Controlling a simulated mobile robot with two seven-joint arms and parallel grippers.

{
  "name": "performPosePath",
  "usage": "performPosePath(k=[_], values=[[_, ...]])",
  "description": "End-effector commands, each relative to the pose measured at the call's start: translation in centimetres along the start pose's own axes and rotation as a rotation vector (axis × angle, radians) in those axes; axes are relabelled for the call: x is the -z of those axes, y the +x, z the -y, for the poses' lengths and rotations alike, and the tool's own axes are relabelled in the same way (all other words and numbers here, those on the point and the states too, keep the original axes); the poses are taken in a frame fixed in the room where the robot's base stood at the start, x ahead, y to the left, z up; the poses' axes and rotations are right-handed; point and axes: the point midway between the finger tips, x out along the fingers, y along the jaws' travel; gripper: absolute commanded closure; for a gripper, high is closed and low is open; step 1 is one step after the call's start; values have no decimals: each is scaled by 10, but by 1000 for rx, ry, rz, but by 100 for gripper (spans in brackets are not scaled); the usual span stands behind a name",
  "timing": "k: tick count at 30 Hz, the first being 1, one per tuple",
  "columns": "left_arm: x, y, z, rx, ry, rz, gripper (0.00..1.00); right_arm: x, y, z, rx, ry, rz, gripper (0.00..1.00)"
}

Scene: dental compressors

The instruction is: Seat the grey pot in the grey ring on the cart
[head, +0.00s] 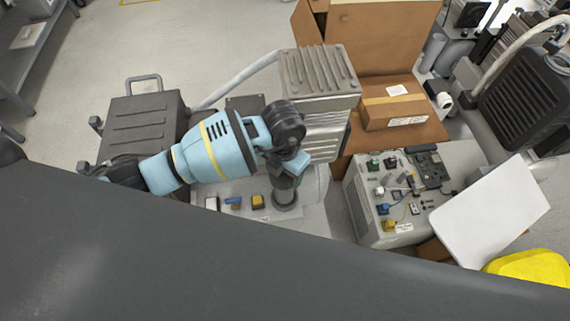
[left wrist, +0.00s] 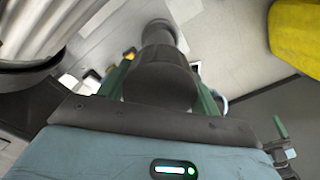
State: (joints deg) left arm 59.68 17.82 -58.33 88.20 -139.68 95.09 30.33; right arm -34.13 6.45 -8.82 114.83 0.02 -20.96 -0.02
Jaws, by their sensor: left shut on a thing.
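My left gripper (head: 290,167) comes in from the left, pointing down over the cart. It is shut on the grey pot (head: 285,188), a dark grey cylinder held upright. The pot also shows between the green-edged fingers in the left wrist view (left wrist: 160,75). The grey ring (head: 287,206) is on the cart top (head: 312,216) directly below the pot; it shows partly behind the pot in the left wrist view (left wrist: 158,27). The pot's lower end lines up with the ring, but I cannot tell whether it is inside it. My right gripper is out of view.
Small blue (head: 233,201) and yellow (head: 258,201) parts lie left of the ring. A ribbed grey compressor housing (head: 320,75) stands close behind the gripper. A grey panel box (head: 375,225) with connectors is to the right, and cardboard boxes (head: 392,103) are behind.

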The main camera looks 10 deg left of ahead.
Motion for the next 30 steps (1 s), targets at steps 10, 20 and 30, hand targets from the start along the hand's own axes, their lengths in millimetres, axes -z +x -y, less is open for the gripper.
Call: performPosePath(k=[10, 20, 30], values=[[-1, 15, 0, 0, 0, 4, 84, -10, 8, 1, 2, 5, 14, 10], [-1, 14, 0, 0, 0, 4, 84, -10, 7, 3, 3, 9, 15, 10], [-2, 14, 0, -2, 0, 4, 84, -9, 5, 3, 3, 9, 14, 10]])
